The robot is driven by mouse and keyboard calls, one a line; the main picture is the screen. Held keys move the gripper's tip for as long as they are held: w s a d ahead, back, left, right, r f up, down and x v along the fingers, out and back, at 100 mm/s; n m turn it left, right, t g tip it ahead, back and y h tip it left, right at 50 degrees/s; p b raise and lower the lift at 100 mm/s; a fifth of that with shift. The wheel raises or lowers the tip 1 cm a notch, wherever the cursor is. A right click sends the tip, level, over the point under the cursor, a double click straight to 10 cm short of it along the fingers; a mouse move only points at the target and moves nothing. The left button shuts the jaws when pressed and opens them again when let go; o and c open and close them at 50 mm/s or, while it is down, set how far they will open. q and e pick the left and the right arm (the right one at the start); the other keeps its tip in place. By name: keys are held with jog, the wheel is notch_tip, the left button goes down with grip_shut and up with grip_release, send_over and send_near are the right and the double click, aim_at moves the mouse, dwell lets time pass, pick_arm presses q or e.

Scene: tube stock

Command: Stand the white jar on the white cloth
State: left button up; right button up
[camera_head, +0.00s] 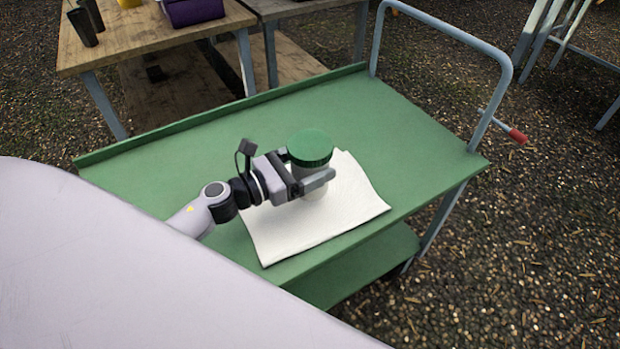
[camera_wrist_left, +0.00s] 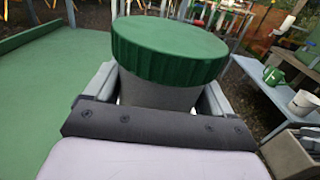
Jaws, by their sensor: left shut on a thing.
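The jar has a green ribbed lid (camera_head: 310,146) and a pale body, mostly hidden by my gripper in the head view. In the left wrist view the jar (camera_wrist_left: 160,92) stands upright between the fingers. My left gripper (camera_head: 312,184) is shut on the jar's body, below the lid. The white cloth (camera_head: 335,215) lies on the green cart top, and the jar is over its upper part. I cannot tell whether the jar's base touches the cloth. My right gripper is not in view.
The green cart top (camera_head: 400,130) is clear around the cloth. The cart has a grey tube handle (camera_head: 450,32) at its right end. A wooden table (camera_head: 140,35) with dark cups (camera_head: 82,27) and a purple box (camera_head: 193,11) stands behind.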

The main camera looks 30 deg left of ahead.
pick_arm(q)
notch_tip(320, 180, down, 3)
jog(key=shift+f+b, duration=0.1)
jog(key=shift+b, duration=0.35)
jog(key=shift+f, duration=0.25)
jog(key=shift+s+f+b, duration=0.1)
jog(key=shift+f+b, duration=0.45)
jog(key=shift+b, duration=0.1)
jog(key=shift+f, duration=0.2)
jog(key=shift+c, duration=1)
jog(key=o, duration=1.2)
jog(key=shift+f, duration=0.1)
jog(key=shift+c, duration=0.2)
